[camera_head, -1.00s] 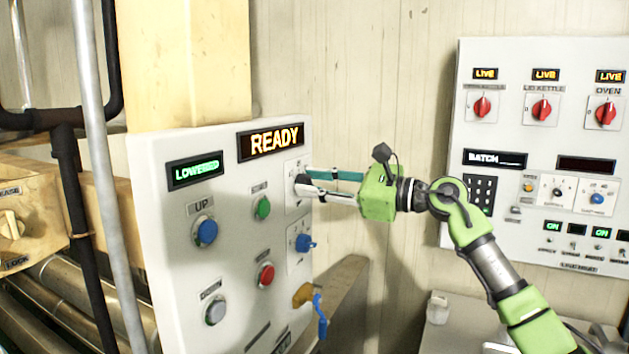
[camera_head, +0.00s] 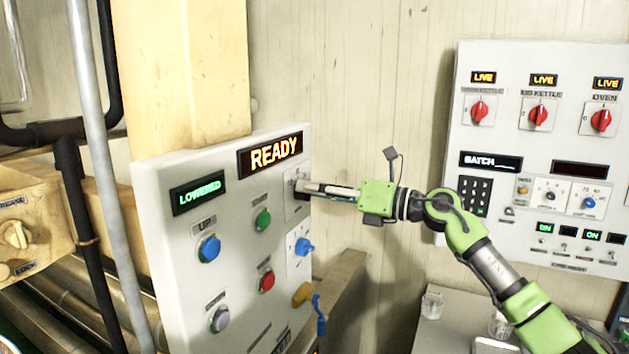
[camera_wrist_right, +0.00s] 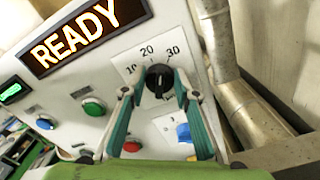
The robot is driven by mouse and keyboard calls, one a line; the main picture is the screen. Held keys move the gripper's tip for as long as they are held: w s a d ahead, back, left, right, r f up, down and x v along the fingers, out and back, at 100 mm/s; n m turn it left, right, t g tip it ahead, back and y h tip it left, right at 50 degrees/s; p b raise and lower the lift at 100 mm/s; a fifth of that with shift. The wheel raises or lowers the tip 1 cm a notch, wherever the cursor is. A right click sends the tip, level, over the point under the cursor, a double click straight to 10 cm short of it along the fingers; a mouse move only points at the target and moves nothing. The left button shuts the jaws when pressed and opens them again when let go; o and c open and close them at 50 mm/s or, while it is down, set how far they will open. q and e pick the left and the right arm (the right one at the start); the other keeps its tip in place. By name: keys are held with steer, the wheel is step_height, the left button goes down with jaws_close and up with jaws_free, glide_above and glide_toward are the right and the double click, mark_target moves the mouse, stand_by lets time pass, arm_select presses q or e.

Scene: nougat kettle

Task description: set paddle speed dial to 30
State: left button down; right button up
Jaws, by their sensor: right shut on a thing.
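The paddle speed dial is a black knob (camera_wrist_right: 159,78) on a white plate marked 10, 20 and 30 in the right wrist view. The 20 is above it and the 30 at its upper right. I cannot read its pointer surely. My right gripper (camera_wrist_right: 160,94) is shut on the dial, with one teal-lined finger on each side of it. In the head view, my right gripper (camera_head: 302,187) reaches the panel from the right and its fingers mostly hide the knob. My left gripper is not in view.
The white panel (camera_head: 180,260) has a READY display (camera_head: 270,154), several buttons and a blue knob (camera_head: 304,246) below the dial. A yellow-orange handle (camera_head: 302,293) sits lower. A second control panel (camera_head: 510,135) hangs on the right wall. A metal pipe (camera_wrist_right: 222,50) runs beside the panel.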

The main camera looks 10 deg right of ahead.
steer(key=shift+w+d+r+m+p, duration=0.1)
steer(key=shift+m+p, duration=0.7)
steer(key=shift+m, duration=0.3)
steer(key=shift+w+d+m+p, duration=0.1)
steer(key=shift+m+p, duration=0.7)
steer(key=shift+m, duration=0.3)
steer(key=o, duration=1.1)
steer(key=shift+a, duration=0.1)
steer(key=shift+c, duration=0.2)
steer(key=v, duration=1.2)
